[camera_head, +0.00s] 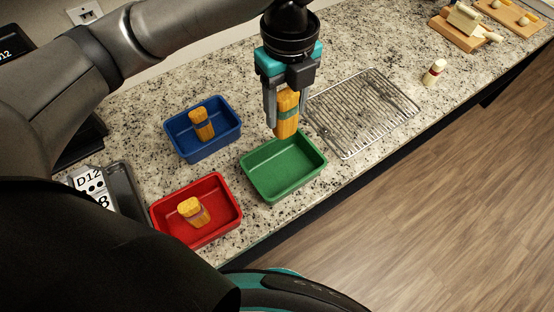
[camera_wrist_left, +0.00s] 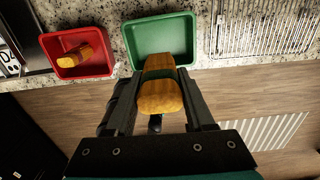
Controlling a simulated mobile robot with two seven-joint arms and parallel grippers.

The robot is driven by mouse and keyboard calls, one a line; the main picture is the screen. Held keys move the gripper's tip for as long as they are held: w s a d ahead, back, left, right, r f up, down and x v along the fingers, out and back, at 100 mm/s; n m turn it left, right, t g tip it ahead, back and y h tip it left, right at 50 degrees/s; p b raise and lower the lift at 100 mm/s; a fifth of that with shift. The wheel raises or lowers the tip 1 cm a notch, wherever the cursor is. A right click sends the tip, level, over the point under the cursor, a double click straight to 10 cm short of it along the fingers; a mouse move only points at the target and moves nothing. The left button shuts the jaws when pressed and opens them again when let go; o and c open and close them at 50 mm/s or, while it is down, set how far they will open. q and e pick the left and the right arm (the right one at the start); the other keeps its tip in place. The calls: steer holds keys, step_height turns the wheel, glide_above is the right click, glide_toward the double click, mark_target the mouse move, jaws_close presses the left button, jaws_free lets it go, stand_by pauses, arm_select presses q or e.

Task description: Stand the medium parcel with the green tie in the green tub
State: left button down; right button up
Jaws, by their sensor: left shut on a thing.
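My left gripper (camera_head: 287,105) is shut on an orange-yellow parcel (camera_head: 287,122) with a green tie round its middle. The parcel hangs upright above the far edge of the green tub (camera_head: 262,185). In the left wrist view the parcel (camera_wrist_left: 162,95) sits between the fingers (camera_wrist_left: 160,110), with the green tub (camera_wrist_left: 135,42) beyond it. The tub's visible floor is empty. My right gripper is not in view.
A blue tub (camera_head: 180,148) holds an upright yellow parcel (camera_head: 202,125). A red tub (camera_head: 165,225) holds another yellow parcel (camera_head: 193,211). A wire rack (camera_head: 360,110) lies right of the green tub. A small bottle (camera_head: 434,72) and wooden boards (camera_head: 458,30) are farther right.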

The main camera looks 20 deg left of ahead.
mark_target(285, 125)
arm_select(q)
step_height(285, 125, down, 16)
steer(key=b, duration=0.3)
steer(key=shift+f+b, duration=0.2)
steer(key=shift+b, duration=0.1)
steer(key=shift+f, duration=0.35)
steer(key=shift+c, duration=1.3)
jaws_free()
steer(key=shift+f, duration=0.1)
step_height(285, 125, up, 12)
steer(key=p, duration=0.3)
steer(key=shift+r, duration=0.2)
